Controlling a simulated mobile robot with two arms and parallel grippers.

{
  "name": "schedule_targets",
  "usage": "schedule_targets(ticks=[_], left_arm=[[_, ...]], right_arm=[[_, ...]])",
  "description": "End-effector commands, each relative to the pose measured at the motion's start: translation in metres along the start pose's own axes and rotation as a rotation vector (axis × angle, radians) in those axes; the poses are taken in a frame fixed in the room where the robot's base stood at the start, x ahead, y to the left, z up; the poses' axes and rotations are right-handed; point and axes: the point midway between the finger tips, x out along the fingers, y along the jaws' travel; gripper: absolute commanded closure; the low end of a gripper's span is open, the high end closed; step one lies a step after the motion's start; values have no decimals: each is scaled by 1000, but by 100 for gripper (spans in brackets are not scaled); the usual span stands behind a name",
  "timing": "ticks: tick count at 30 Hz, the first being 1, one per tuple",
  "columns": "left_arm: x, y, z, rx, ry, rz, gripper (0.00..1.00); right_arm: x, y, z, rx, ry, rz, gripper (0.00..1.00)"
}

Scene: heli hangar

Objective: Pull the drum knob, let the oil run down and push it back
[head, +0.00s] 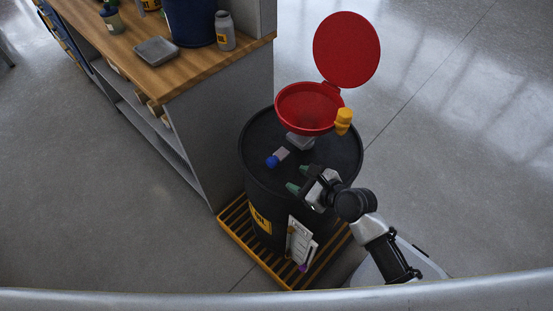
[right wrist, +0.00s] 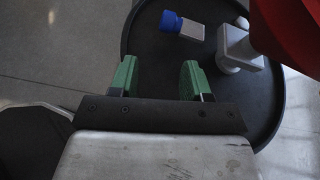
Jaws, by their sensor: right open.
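A dark drum (head: 255,150) stands with a red funnel (head: 305,128) on its top, the red lid (head: 346,48) tilted up open. A yellow knob (head: 343,121) sits at the funnel's right side. A small grey piece with a blue cap (head: 272,161) lies on the drum top; it also shows in the right wrist view (right wrist: 172,21). A grey fitting (right wrist: 240,48) is under the funnel. My right gripper (head: 298,178) is open and empty, green fingers over the drum's near right edge, apart from knob and cap. The yellow knob is out of the right wrist view. My left gripper is not in view.
The drum stands on a yellow slatted pallet (head: 232,226) with a tag of papers (head: 299,240) on its front. A wooden-topped workbench (head: 190,82) on the left carries a grey tray (head: 156,50), a dark bucket and a grey bottle (head: 225,31). The floor to the right is clear.

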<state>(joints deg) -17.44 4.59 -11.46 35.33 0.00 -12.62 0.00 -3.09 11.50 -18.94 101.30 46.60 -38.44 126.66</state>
Motion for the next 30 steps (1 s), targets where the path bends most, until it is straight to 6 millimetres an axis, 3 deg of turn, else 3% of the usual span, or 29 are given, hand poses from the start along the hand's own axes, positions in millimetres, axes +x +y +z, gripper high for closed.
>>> schedule_targets(ticks=[3, 7, 11, 21, 30], left_arm=[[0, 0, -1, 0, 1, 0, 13], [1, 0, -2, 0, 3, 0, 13], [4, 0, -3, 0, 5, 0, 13], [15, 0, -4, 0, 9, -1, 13], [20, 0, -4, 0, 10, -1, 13]], right_arm=[[5, -7, 11, 150, -44, -5, 52], [10, -10, 14, 210, -59, -6, 52], [27, -9, 14, 212, -59, -5, 52], [90, -10, 18, 207, -58, -6, 52], [113, -10, 19, 208, -57, -6, 52]])
